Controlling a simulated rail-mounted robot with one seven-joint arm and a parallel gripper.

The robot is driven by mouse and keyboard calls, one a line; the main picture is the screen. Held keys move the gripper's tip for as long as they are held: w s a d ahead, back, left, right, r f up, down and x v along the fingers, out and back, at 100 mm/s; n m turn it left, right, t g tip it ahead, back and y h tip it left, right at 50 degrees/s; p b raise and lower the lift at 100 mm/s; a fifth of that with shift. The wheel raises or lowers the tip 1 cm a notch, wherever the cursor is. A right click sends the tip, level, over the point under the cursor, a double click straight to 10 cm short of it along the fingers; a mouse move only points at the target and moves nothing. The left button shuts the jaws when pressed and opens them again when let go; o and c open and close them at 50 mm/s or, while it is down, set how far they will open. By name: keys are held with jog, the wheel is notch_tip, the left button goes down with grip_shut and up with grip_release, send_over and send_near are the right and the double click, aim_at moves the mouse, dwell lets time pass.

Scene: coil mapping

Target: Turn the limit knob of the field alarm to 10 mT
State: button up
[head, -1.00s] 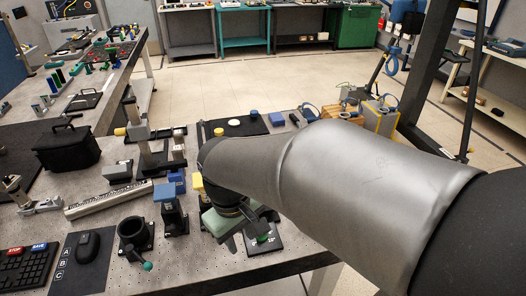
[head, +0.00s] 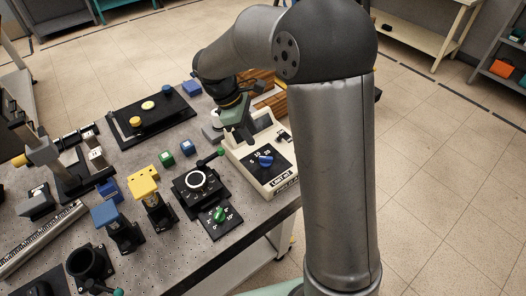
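The field alarm (head: 250,148) is an off-white box with a black sloped dial face, near the right edge of the bench. Its blue limit knob (head: 265,161) sits on that face among white numbers; 5, 10 and 20 seem readable. The knob's exact setting is too small to tell. My gripper (head: 243,134), with a green body and dark fingers, points down over the alarm's back left part, behind the knob and apart from it. The fingers overlap in this view, so their opening cannot be made out. Nothing is seen held.
A black plate with a green knob (head: 219,215) and a round black stage (head: 196,181) stand in front left of the alarm. Yellow (head: 143,187) and blue (head: 106,214) topped posts are further left. A black board (head: 150,118) lies behind. Wooden blocks (head: 268,98) stand behind the alarm.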

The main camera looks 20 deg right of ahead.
aim_at(266, 157)
jog(key=x, duration=0.9)
jog(key=shift+s+d+f+p, duration=0.1)
jog(key=shift+d+f+p, duration=0.05)
jog(key=shift+f+p, duration=0.25)
jog(key=shift+r, duration=0.1)
grip_shut()
